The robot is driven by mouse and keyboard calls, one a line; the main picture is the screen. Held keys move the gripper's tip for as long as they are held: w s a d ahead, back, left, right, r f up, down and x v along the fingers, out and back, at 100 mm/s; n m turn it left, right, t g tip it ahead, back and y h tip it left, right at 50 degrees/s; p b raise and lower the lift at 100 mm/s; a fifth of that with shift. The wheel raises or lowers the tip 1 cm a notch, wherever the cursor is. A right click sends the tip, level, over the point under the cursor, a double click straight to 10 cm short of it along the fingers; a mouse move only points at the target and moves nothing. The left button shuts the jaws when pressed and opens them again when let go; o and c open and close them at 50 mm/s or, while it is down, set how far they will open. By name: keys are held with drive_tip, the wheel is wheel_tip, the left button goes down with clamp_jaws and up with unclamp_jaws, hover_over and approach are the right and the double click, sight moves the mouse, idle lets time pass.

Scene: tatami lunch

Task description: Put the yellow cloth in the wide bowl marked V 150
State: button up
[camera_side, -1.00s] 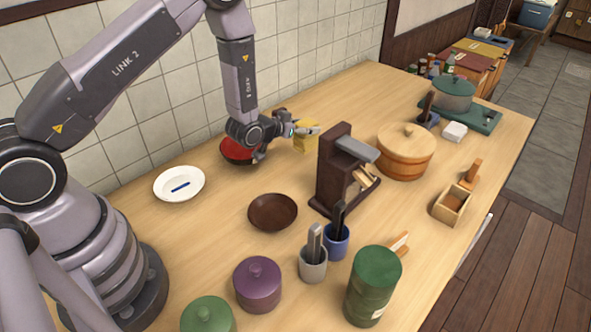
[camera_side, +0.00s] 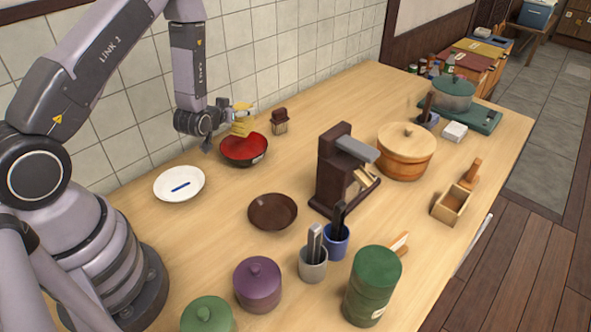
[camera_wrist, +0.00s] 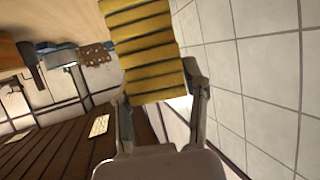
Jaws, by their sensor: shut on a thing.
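The yellow cloth (camera_side: 242,122), ribbed with folds, is held between the fingers of my gripper (camera_side: 226,116). It hangs above a red-lined dark bowl (camera_side: 236,157), close to its far rim; I cannot tell whether it touches the bowl. The bowl has a small label on its side, too small to read. In the wrist view the cloth (camera_wrist: 148,42) stands out beyond my gripper's two fingers (camera_wrist: 162,100). A brown shallow bowl (camera_side: 272,212) stands nearer, with no readable mark.
A white plate (camera_side: 179,184) with a blue mark lies left of the red bowl. A small brown-topped holder (camera_side: 280,122) stands behind it to the right. A dark wooden device (camera_side: 335,170) stands right. The tiled wall (camera_side: 285,50) is close behind my gripper.

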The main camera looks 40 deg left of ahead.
drive_tip(key=f, duration=0.8)
drive_tip(key=shift+a, duration=0.35)
drive_tip(key=shift+f, duration=0.1)
drive_tip(key=o, duration=1.1)
drive_tip(key=shift+o, duration=0.2)
